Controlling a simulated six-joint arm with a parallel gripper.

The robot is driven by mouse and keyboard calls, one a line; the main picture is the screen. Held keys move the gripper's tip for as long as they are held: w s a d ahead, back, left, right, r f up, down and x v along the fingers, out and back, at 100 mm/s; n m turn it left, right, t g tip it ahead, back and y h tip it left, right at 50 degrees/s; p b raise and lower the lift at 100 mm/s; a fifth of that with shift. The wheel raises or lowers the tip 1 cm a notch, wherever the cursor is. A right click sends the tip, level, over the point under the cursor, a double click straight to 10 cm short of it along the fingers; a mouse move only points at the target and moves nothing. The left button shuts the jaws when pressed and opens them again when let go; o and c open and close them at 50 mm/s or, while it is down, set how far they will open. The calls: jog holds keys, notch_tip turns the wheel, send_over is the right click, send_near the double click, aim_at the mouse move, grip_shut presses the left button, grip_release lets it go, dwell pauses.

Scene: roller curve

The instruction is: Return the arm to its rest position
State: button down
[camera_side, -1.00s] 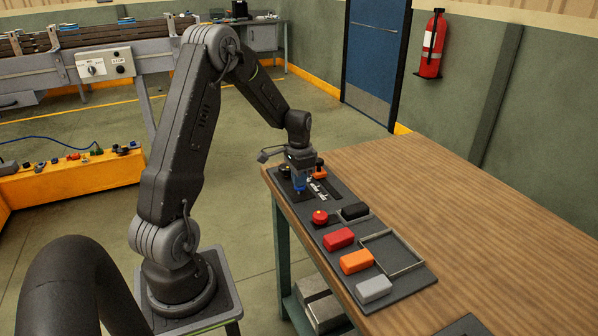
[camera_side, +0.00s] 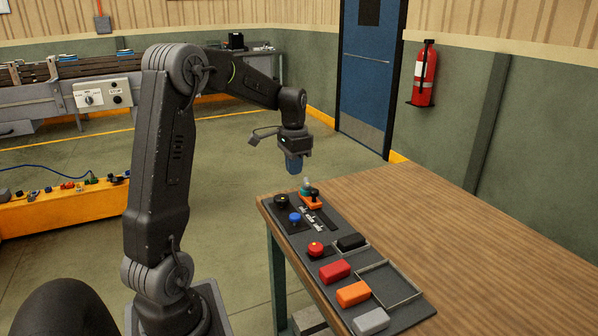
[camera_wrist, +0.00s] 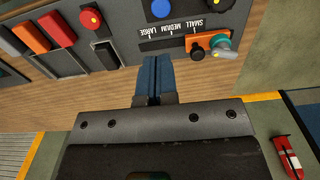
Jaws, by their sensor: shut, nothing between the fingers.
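My gripper (camera_side: 294,165) hangs in the air above the far end of the dark control panel (camera_side: 326,222), clear of it. Its blue fingers are together and empty; they also show in the wrist view (camera_wrist: 152,68). Under and near it on the panel are a blue button (camera_side: 295,217), a black knob (camera_side: 281,201), and an orange block (camera_side: 312,201) with a black knob and a teal-grey knob beside it. In the wrist view, a slider scale (camera_wrist: 172,36) reads SMALL, MEDIUM, LARGE.
A red button (camera_side: 315,249), a black block (camera_side: 351,242), red (camera_side: 335,271), orange (camera_side: 353,293) and grey blocks (camera_side: 370,321), and an empty framed tray (camera_side: 415,293) lie along the panel. The wooden table (camera_side: 470,240) is clear to the right. A conveyor (camera_side: 60,80) stands behind.

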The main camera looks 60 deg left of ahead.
jog(key=s+d+r+t, duration=0.1)
jog(key=s+d+r, duration=0.15)
jog(key=d, duration=0.45)
jog(key=s+d+r+t, duration=0.2)
jog(key=s+d, duration=0.1)
jog(key=d, duration=0.5)
jog(key=s+d+r+t, duration=0.1)
jog(key=s+d+r, duration=0.15)
jog(key=d, duration=0.45)
jog(key=s+d+f+t, duration=0.1)
jog(key=s+d, duration=0.5)
jog(key=shift+s+f+t, duration=0.15)
jog(key=shift+s+t, duration=0.15)
jog(key=shift+s, duration=0.05)
